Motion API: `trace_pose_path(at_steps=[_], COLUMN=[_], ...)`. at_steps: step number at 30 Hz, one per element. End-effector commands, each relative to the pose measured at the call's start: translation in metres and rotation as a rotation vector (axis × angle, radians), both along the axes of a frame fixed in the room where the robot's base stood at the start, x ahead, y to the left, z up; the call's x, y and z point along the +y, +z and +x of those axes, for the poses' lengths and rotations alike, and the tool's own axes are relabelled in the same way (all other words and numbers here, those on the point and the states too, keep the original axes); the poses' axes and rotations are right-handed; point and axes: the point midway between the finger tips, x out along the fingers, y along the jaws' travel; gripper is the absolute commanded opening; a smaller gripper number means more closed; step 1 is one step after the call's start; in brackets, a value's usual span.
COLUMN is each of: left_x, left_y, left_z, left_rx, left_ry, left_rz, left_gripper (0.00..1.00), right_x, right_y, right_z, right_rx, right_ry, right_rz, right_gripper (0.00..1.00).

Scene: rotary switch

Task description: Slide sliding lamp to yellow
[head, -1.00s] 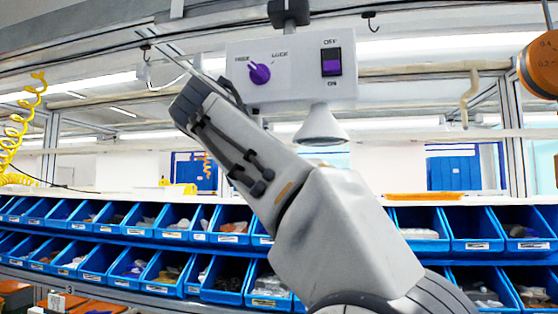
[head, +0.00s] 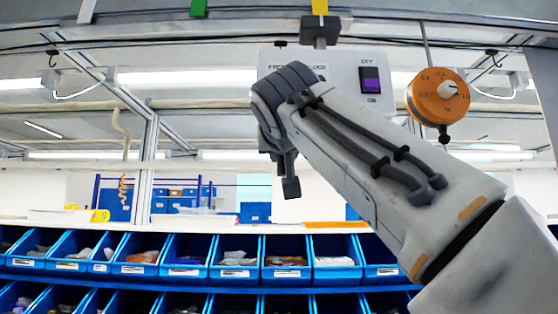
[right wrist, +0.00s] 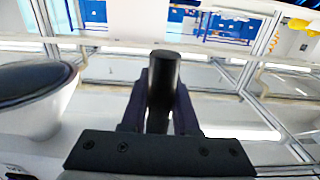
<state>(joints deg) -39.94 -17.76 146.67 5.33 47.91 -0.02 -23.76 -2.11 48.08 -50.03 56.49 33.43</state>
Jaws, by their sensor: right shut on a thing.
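The sliding lamp is a white box (head: 342,68) with a purple switch, hung from the overhead rail by a dark mount (head: 320,31). A yellow mark (head: 320,7) sits on the rail directly above that mount. My right arm crosses in front of the box and hides its lower left part and the lamp shade. My right gripper (head: 290,188) shows only partly, below the dark wrist. In the right wrist view my right gripper (right wrist: 163,80) is shut on a black cylindrical handle (right wrist: 165,65). A white cone (right wrist: 40,110), seemingly the lamp shade, is at its left. My left gripper is out of view.
A green mark (head: 198,8) is on the rail further left. An orange dial (head: 438,97) hangs right of the lamp, close to my arm. Rows of blue bins (head: 237,273) line the shelf below. Open air lies left of the arm.

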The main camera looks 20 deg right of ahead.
Motion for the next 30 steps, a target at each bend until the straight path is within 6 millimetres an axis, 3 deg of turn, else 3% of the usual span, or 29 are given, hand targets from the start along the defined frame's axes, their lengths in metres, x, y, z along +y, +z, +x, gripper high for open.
trace_pose_path(at_steps=[12, 13, 15, 25, 30], left_x=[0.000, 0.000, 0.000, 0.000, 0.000], left_y=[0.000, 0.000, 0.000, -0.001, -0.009], left_z=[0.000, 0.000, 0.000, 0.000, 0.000], left_rx=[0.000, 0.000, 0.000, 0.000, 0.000], left_ry=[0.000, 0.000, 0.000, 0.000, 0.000], left_rz=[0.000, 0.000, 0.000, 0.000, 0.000], left_gripper=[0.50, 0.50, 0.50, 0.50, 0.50], right_x=[-0.003, -0.004, -0.004, 0.000, 0.006], right_y=[0.002, 0.002, 0.002, 0.001, -0.001], right_z=[-0.002, -0.002, -0.002, -0.002, -0.020], right_rx=[-0.004, -0.004, -0.004, -0.002, -0.005], right_ry=[-0.005, -0.006, -0.005, 0.001, 0.006], right_rz=[0.000, 0.000, 0.000, -0.001, 0.000], right_gripper=[0.00, 0.40, 0.58, 0.58, 0.58])
